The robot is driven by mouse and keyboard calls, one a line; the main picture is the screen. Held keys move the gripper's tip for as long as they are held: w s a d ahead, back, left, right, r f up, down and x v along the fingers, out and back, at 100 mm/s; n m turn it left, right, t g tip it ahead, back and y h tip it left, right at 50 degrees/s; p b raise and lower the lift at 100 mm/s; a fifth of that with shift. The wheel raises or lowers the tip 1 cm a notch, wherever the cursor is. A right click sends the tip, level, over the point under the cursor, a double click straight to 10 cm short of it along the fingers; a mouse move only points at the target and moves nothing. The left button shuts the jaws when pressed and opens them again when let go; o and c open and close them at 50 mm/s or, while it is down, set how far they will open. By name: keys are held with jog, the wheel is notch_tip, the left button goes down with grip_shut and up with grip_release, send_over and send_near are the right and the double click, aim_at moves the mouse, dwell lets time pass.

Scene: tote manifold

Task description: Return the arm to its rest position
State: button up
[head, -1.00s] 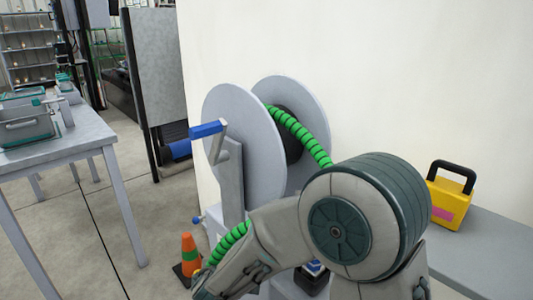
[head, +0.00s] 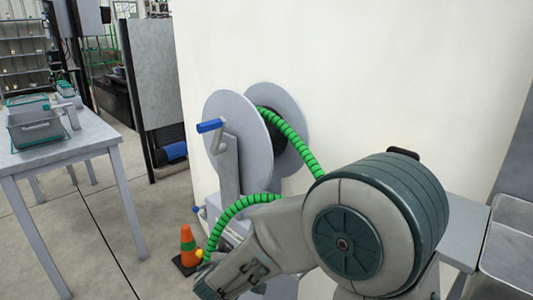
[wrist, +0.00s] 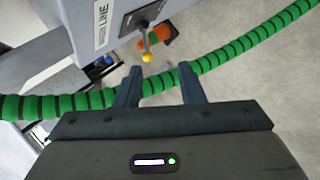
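My arm (head: 375,225) fills the lower right of the head view, bent, with its forearm reaching down to the left. My gripper (wrist: 160,67) shows in the wrist view with its two fingers apart. The green ribbed hose (wrist: 230,52) crosses the wrist view and shows between the fingers; I cannot tell whether it lies between them or just beyond them. In the head view the hose (head: 297,137) runs from the grey reel (head: 232,140) behind my arm, and another stretch arcs above my forearm.
A lever with a yellow knob (wrist: 146,57) sits on a grey housing marked LINE, close to the fingertips. An orange cone (head: 188,246) stands on the floor. A table (head: 95,135) with a grey tote (head: 35,128) is at left. A metal tray (head: 510,250) is at right.

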jog(key=s+d+r+m+g+h+p, duration=0.1)
jog(key=s+d+r+m+h+p, duration=0.15)
jog(key=d+r+m+p, duration=0.65)
jog(key=s+d+r+m+g+h+p, duration=0.1)
jog(key=d+r+h+p, duration=0.4)
jog(key=d+r, duration=0.9)
jog(key=s+d+r+m+g+y+p, duration=0.2)
jog(key=s+r+m+p, duration=0.2)
jog(key=s+r+p, duration=0.3)
jog(key=s+d+r+m+g+y+p, duration=0.1)
jog(key=s+r+m+g+y+p, duration=0.1)
jog(key=s+r+p, duration=0.5)
notch_tip(320, 180, up, 2)
jog(key=shift+d+r+m+y+p, duration=0.15)
jog(key=shift+d+m+y+p, duration=0.25)
jog(key=shift+m+y, duration=0.55)
